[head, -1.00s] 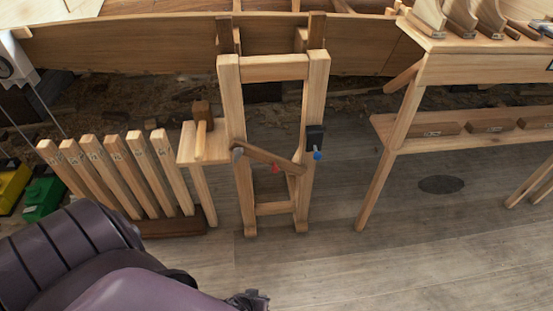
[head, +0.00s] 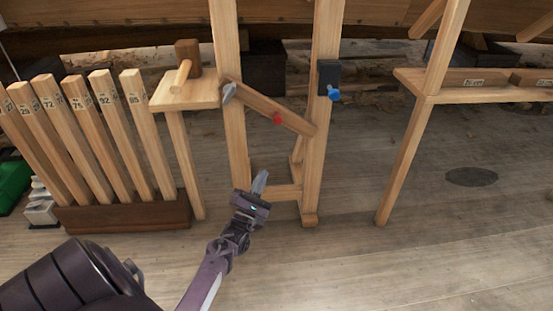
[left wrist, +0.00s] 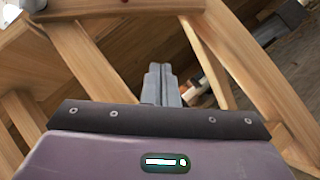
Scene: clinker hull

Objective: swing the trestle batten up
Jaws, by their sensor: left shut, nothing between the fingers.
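The trestle (head: 232,130) stands upright in the middle of the head view. Its wooden batten (head: 257,103) slopes down to the right between the two legs, from a grey pivot (head: 229,92) on the left leg. A red knob (head: 278,119) sits near the batten's middle. A black catch (head: 328,73) with a blue knob (head: 334,94) is on the right leg, above the batten's low end. My left gripper (head: 260,181) is shut and empty, below the batten near the lower crossbar. Its closed fingers (left wrist: 161,84) also show in the left wrist view among wooden beams. My right gripper is out of view.
A small stand (head: 185,95) with a mallet (head: 187,62) on it is left of the trestle. A rack of numbered stakes (head: 122,208) stands further left. A bench leg (head: 404,160) is at the right. The floor between trestle and bench is clear.

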